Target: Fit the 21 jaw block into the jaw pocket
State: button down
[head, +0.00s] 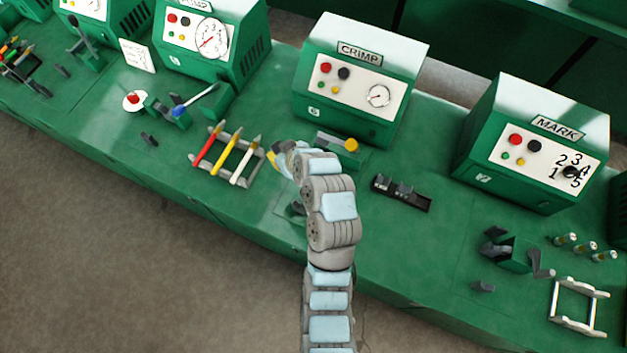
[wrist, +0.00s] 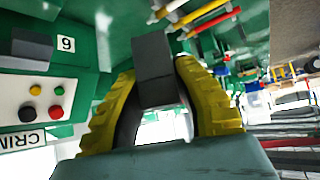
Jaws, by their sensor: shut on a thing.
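My gripper (head: 277,156) is over the bench in front of the CRIMP machine (head: 361,80), just right of the pencil rack. In the wrist view its yellow fingers (wrist: 155,78) are shut on a dark grey block (wrist: 152,50), which sticks out beyond the fingertips. No number is readable on the block. In the head view the held block is not clearly visible. A green fixture with a bar and a yellow knob (head: 351,145) stands at the machine's foot, partly behind my arm. I cannot make out the jaw pocket itself.
A black tray (head: 415,201) with grey blocks lies right of my arm. A rack (head: 222,173) with red, yellow and white pencils stands to the left. The MARK machine (head: 540,140) is at the right.

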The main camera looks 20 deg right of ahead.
jog(key=s+d+f+n+g+y+b, duration=0.1)
jog(key=s+d+f+n+y+b, duration=0.15)
jog(key=s+d+f, duration=0.35)
jog(key=s+d+f+n+g+y+b, duration=0.1)
jog(key=s+d+f+n+b, duration=0.25)
jog(key=s, duration=0.45)
jog(key=w+f, duration=0.2)
jog(key=w, duration=0.2)
jog(key=w+f, duration=0.3)
jog(key=w, duration=0.1)
jog(key=w+f+b, duration=0.1)
jog(key=w+f, duration=0.1)
jog(key=w, duration=0.2)
jog(key=shift+d+f, duration=0.25)
jog(key=shift+f, duration=0.05)
jog(key=shift+w+f, duration=0.7)
jog(key=shift+f, duration=0.1)
jog(key=shift+d+f, duration=0.1)
jog(key=shift+f, duration=1.45)
jog(key=shift+f, duration=0.1)
jog(key=c, duration=0.9)
grip_release()
jog(key=shift+c, duration=0.2)
